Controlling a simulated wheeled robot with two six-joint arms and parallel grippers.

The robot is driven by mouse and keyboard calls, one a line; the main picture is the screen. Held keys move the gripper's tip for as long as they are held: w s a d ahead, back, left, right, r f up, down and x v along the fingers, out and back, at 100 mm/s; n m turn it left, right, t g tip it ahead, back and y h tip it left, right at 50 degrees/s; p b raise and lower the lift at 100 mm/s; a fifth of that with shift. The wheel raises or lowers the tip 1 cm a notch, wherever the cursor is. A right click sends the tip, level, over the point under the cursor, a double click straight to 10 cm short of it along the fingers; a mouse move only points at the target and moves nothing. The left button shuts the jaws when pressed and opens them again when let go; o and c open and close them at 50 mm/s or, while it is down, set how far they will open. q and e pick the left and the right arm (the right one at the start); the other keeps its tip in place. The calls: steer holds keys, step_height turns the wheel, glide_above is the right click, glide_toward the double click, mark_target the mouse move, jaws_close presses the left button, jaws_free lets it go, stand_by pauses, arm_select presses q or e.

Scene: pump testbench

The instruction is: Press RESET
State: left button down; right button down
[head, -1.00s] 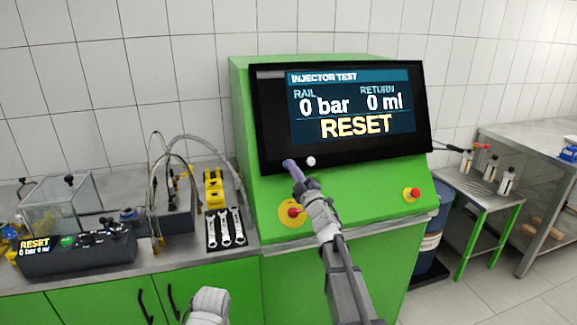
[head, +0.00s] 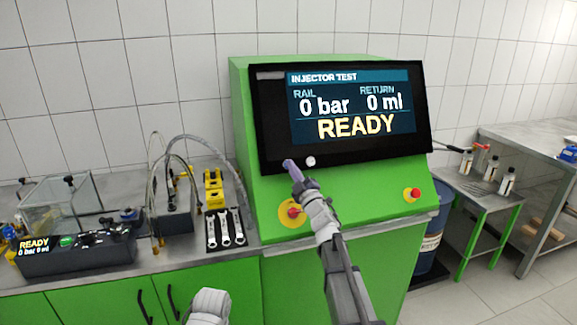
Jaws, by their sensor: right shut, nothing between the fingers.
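The green test bench (head: 246,110) carries a black-framed screen (head: 350,112) that reads "INJECTOR TEST", rail 0 bar, return 0 ml and "READY". My right gripper (head: 289,164) is shut and empty, its fingertips at the lower frame of the screen. The tips cover the spot where they meet the frame, so any RESET button there is hidden. I cannot tell whether the tips touch it. A small white round button (head: 311,161) shows just right of the tips.
A red knob on a yellow disc (head: 292,212) sits close beside my right wrist. Another red knob (head: 412,194) is further right. On the left counter are wrenches (head: 225,228), a yellow block (head: 214,188) and a dark console (head: 80,252) whose small display also reads "READY".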

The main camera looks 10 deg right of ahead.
steer(key=shift+s, duration=0.1)
steer(key=shift+s+r+p, duration=0.35)
steer(key=shift+s+p, duration=0.05)
steer(key=shift+s, duration=0.3)
steer(key=s, duration=0.1)
steer(key=s+r+p, duration=0.1)
steer(key=s, duration=0.1)
steer(key=s+r+p, duration=0.1)
steer(key=shift+s+d+r, duration=0.1)
steer(key=shift+s, duration=0.15)
stand_by(0.6)
